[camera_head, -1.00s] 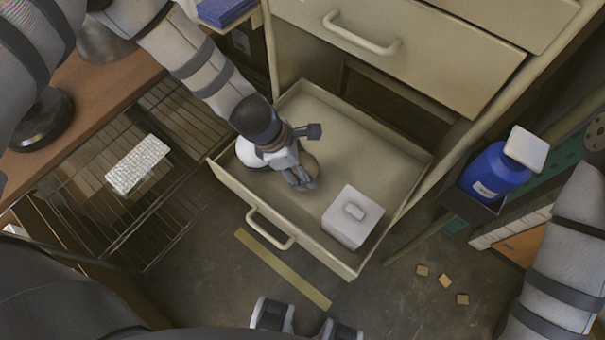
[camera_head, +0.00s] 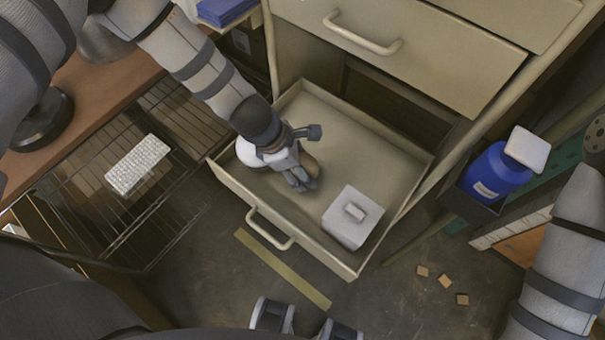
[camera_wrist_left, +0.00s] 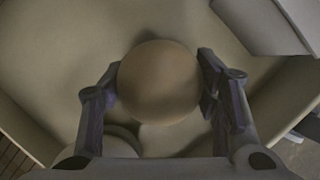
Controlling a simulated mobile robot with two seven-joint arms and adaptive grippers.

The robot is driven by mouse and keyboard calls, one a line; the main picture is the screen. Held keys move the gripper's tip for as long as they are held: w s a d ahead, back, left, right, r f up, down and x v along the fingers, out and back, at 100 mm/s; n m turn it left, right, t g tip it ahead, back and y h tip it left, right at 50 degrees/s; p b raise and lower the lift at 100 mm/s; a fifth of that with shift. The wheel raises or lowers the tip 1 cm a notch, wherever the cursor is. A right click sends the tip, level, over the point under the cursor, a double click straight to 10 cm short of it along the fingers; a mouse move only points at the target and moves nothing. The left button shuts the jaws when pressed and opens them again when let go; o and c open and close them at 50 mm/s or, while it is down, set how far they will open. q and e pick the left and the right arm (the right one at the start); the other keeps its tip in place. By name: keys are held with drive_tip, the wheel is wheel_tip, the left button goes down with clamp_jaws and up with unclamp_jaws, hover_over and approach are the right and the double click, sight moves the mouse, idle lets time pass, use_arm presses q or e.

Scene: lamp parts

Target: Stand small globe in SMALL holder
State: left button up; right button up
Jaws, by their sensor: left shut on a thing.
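The small globe, a smooth brown ball (camera_wrist_left: 159,82), sits between the two fingers of my left gripper (camera_wrist_left: 160,92) in the left wrist view. The gripper is shut on it, inside the open drawer. In the head view the left gripper (camera_head: 301,180) points down into the drawer and mostly covers the globe (camera_head: 311,164). A pale round piece (camera_head: 247,153) lies beside the gripper at the drawer's left end. A pale curved rim (camera_wrist_left: 122,138) shows behind the left finger in the wrist view. I cannot tell whether either is the small holder.
The open drawer (camera_head: 318,256) has raised walls all round. A white lidded box (camera_head: 352,218) stands in its front right corner. The drawer's back right floor is clear. A wire rack with a white keyboard-like block (camera_head: 138,165) is at left, a blue bottle (camera_head: 493,175) at right.

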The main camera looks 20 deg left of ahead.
use_arm(q)
drive_tip(key=o, duration=1.1)
drive_tip(key=shift+o, duration=0.2)
drive_tip(key=v, duration=1.2)
drive_tip(key=s+a+f+m+g+y+p, duration=0.1)
drive_tip(key=s+a+f+m, duration=0.1)
drive_tip(key=s+m, duration=0.5)
drive_tip(key=s+a+f+m+g+y+p, duration=0.1)
drive_tip(key=s+a+f+m+g, duration=0.1)
drive_tip(key=s+m, duration=0.6)
drive_tip(key=s+a+f+m+g+y+p, duration=0.1)
drive_tip(key=s+m, duration=0.6)
drive_tip(key=s, duration=0.8)
drive_tip(key=shift+s+a+f+m+y, duration=0.2)
drive_tip(key=shift+a+f+m+y, duration=0.1)
drive_tip(key=shift+a+f+y, duration=0.5)
use_arm(e)
drive_tip(key=shift+t, duration=0.7)
drive_tip(key=w+r, duration=0.3)
drive_tip(key=shift+w+r, duration=0.3)
drive_tip(key=shift+r, duration=0.05)
